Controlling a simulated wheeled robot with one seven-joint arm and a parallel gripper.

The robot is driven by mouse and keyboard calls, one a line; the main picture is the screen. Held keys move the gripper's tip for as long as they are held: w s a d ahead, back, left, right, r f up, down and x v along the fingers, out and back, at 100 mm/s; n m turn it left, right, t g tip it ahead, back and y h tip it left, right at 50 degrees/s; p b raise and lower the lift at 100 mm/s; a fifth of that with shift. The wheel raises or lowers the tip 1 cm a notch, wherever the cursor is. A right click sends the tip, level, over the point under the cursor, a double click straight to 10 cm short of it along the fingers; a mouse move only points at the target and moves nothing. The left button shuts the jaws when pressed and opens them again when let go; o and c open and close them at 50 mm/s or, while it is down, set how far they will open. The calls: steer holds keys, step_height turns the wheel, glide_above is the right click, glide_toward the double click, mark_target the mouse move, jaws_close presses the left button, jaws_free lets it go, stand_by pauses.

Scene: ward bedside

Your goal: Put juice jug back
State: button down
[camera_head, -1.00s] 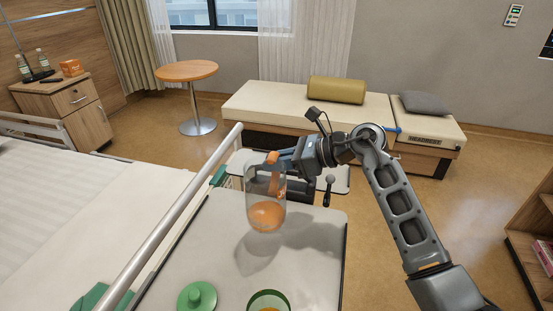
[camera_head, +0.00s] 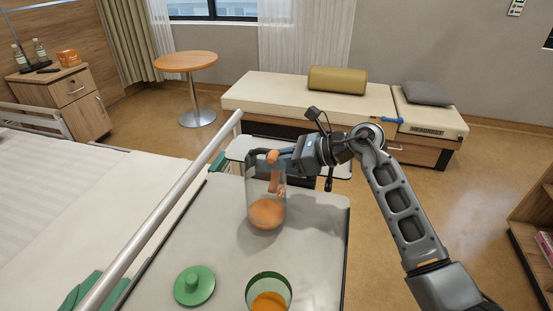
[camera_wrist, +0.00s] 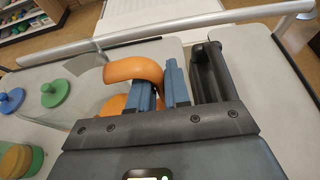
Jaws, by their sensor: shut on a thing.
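The juice jug (camera_head: 266,214) is a clear jug with orange juice in its lower part and an orange handle. It is upright over the far part of the overbed table (camera_head: 222,245). My gripper (camera_head: 278,165) is shut on the handle, at the jug's upper right. In the wrist view the blue-grey fingers (camera_wrist: 160,88) close on the orange handle (camera_wrist: 135,68), and my gripper hides much of the jug. I cannot tell for sure whether its base touches the tabletop.
A green knobbed lid (camera_head: 195,286) lies on the table's near left. A green cup (camera_head: 268,279) with orange contents stands near the front. The wrist view also shows a blue knobbed lid (camera_wrist: 11,100). A bed rail (camera_head: 165,215) runs along the left. The tabletop right of the cup is clear.

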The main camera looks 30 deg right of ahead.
steer(key=shift+f+b, duration=0.5)
steer(key=shift+f, duration=0.15)
steer(key=c, duration=1)
jaws_free()
steer(key=v, duration=0.7)
steer(key=shift+s+d+b, duration=0.3)
steer(key=shift+b, duration=0.05)
